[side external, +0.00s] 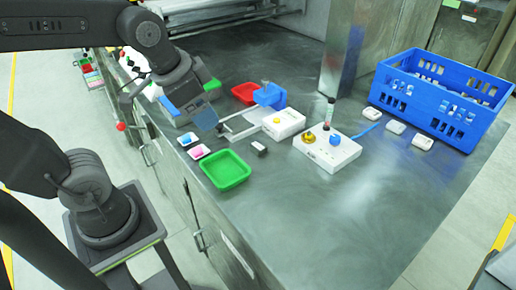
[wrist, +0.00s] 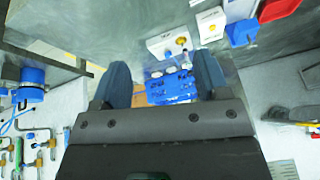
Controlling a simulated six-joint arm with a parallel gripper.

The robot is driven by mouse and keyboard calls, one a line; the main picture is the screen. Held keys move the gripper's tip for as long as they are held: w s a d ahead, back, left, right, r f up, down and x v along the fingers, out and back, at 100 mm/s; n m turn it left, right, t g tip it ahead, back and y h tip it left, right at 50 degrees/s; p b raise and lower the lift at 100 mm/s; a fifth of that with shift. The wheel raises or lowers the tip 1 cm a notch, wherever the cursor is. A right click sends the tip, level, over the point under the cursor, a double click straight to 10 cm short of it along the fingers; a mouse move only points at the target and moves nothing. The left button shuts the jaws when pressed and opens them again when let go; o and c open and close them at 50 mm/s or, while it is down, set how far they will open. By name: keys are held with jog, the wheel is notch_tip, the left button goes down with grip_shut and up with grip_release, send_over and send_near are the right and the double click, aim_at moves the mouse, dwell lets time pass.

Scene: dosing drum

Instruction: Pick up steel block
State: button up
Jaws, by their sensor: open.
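My gripper (side external: 190,113) is above the left part of the steel table, and its two blue-grey fingers are apart with nothing between them. In the wrist view the open fingers (wrist: 163,78) point out across the table. A small dark block with a pale top (side external: 259,148) lies on the table just right of the green tray (side external: 226,170), right of and apart from my gripper. It may be the steel block, but it is too small to be sure. I cannot make out the block in the wrist view.
White boxes (side external: 331,150) and (side external: 284,123) stand mid-table, with a dark vial (side external: 329,112) upright nearby. A red tray (side external: 245,93) and blue bin (side external: 270,95) are behind. A blue crate (side external: 437,104) and steel column (side external: 347,60) are at the right and back. The front right is clear.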

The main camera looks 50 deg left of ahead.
jog(key=w+a+f+m+g, duration=0.1)
jog(key=w+a+m, duration=0.1)
jog(key=w+m, duration=0.3)
jog(key=w+a+f+m+g, duration=0.2)
jog(key=w, duration=0.4)
jog(key=m+g, duration=0.2)
jog(key=m, duration=0.6)
send_over(258, 146)
notch_tip(258, 146, down, 9)
notch_tip(258, 146, down, 13)
jog(key=shift+f, duration=0.15)
jog(key=c, duration=1.2)
jog(key=shift+o, duration=0.2)
